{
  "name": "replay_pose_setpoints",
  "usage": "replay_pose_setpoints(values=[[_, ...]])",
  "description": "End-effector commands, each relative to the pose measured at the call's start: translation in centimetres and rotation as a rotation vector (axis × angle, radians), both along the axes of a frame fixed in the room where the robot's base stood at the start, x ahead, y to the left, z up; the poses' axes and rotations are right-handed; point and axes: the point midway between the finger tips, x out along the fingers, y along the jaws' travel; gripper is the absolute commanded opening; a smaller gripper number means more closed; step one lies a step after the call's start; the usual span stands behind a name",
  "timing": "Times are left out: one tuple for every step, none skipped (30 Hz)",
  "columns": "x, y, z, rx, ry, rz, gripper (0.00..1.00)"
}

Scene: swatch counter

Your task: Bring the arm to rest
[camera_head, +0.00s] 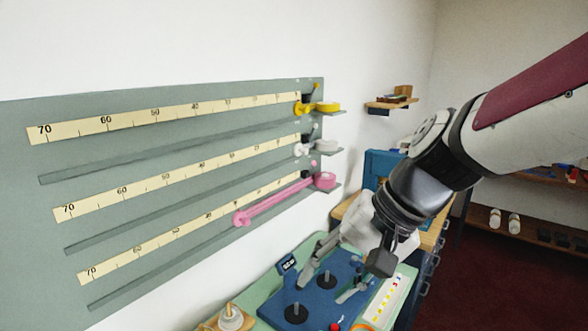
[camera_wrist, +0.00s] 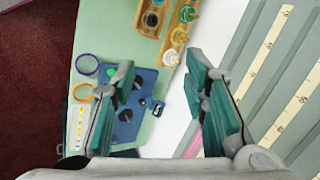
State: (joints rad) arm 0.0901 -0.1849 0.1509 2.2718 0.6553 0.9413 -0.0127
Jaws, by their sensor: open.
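My gripper (camera_head: 335,275) hangs above the counter at the end of my arm, which reaches in from the upper right in the head view. In the wrist view my gripper (camera_wrist: 165,90) shows two teal-padded fingers spread wide apart, with nothing between them. Below it is a blue board (camera_head: 312,302) with dark round pegs, on the pale green counter. The blue board also shows behind the left finger in the wrist view (camera_wrist: 125,130). I cannot tell the exact height of the fingertips above the board.
A grey wall panel (camera_head: 130,150) carries three ruled scales, with yellow, white and pink pieces at their right ends; a pink strip (camera_head: 275,202) lies along the lowest. A wooden rack (camera_wrist: 165,30) holds several small pots. Purple (camera_wrist: 87,65) and orange (camera_wrist: 83,91) rings lie on the counter.

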Motion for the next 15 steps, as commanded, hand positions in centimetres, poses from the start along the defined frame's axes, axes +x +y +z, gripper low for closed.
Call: replay_pose_setpoints(values=[[-1.3, -1.3, 0.5, -0.061, -0.048, 0.022, 0.41], [-2.0, -2.1, 0.7, -0.098, -0.072, 0.034, 0.41], [-2.9, -3.2, 1.0, -0.147, -0.104, 0.05, 0.41], [-3.6, -4.1, 1.1, -0.184, -0.127, 0.061, 0.41], [-4.3, -4.9, 1.3, -0.22, -0.15, 0.071, 0.41], [-5.1, -6.0, 1.5, -0.268, -0.182, 0.085, 0.41], [-5.7, -6.9, 1.7, -0.303, -0.203, 0.094, 0.41], [-6.3, -7.7, 1.8, -0.336, -0.226, 0.101, 0.41], [-7.0, -8.7, 2.0, -0.379, -0.252, 0.111, 0.41], [-7.5, -9.4, 2.1, -0.41, -0.272, 0.117, 0.41], [-8.0, -10.1, 2.2, -0.437, -0.289, 0.123, 0.41], [-8.5, -10.9, 2.4, -0.47, -0.311, 0.13, 0.41], [-8.8, -11.5, 2.5, -0.492, -0.325, 0.134, 0.41], [-9.2, -11.9, 2.5, -0.511, -0.337, 0.137, 0.41], [-9.5, -12.5, 2.6, -0.533, -0.349, 0.14, 0.41]])
